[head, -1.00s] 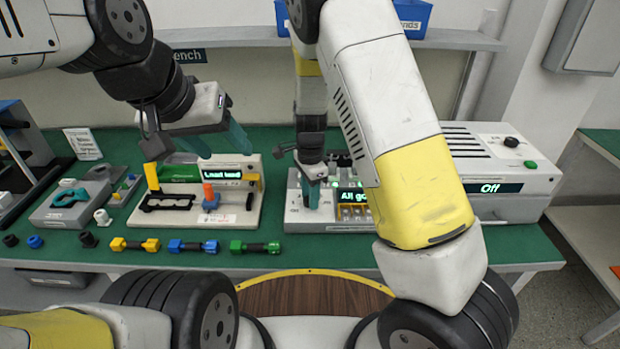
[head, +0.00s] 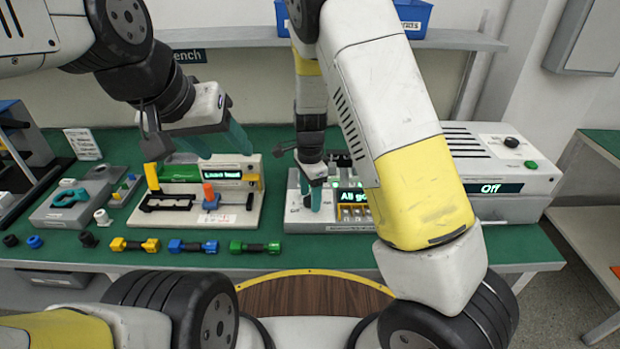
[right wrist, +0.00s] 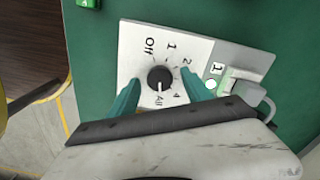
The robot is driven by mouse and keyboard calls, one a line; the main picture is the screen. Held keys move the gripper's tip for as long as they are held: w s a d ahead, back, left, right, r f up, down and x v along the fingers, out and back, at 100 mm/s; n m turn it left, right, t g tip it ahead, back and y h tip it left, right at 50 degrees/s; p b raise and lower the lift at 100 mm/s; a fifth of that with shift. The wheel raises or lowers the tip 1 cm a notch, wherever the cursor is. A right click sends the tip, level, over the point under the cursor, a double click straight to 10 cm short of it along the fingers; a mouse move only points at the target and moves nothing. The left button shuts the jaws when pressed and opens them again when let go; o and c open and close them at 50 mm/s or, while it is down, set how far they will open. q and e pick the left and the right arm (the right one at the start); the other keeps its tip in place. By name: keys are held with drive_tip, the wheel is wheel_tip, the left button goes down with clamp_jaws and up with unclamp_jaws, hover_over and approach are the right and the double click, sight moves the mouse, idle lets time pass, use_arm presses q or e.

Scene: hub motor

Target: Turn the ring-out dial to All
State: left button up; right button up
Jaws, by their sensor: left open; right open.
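The ring-out dial (right wrist: 160,77) is a black round knob on a white plate marked Off, 1, 2, 4 and All. Its white mark appears to point down toward All. My right gripper (right wrist: 165,107) is open, with one teal finger on each side of the knob and gaps between. In the head view, my right gripper (head: 310,198) is at the left end of the grey test unit (head: 330,226). That unit's lit display (head: 354,196) reads "All go", the rest hidden by my arm. My left gripper (head: 194,150) is open and empty above the fixture with the "Lead" display.
A grey box (head: 515,208) with an "Off" display and black knob stands at right. The fixture board (head: 240,217) is left of the test unit. Yellow, blue and green connectors (head: 192,246) lie along the front. A white clip and cable (right wrist: 255,90) sit beside the dial.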

wheel_tip(320, 180, up, 6)
drive_tip(key=shift+w+r, duration=0.1)
drive_tip(key=shift+r, duration=0.7)
idle(1.5)
drive_tip(key=shift+r, duration=0.2)
drive_tip(key=s+d+r+n+t+y, duration=0.1)
drive_tip(key=s+d+r+n+y, duration=0.2)
drive_tip(key=r, duration=0.4)
drive_tip(key=s+d+r+n+t, duration=0.1)
drive_tip(key=s+d+r+n, duration=0.3)
drive_tip(key=r, duration=0.3)
drive_tip(key=s+d+r+n+t, duration=0.2)
drive_tip(key=s+d+r+n, duration=0.1)
drive_tip(key=s, duration=0.3)
drive_tip(key=s+d+r+n+t, duration=0.2)
drive_tip(key=s+d+r+n, duration=0.1)
drive_tip(key=s, duration=0.4)
drive_tip(key=shift+s+d+r+n+h, duration=0.3)
drive_tip(key=shift+d+r+n+h, duration=0.15)
drive_tip(key=shift+d, duration=0.15)
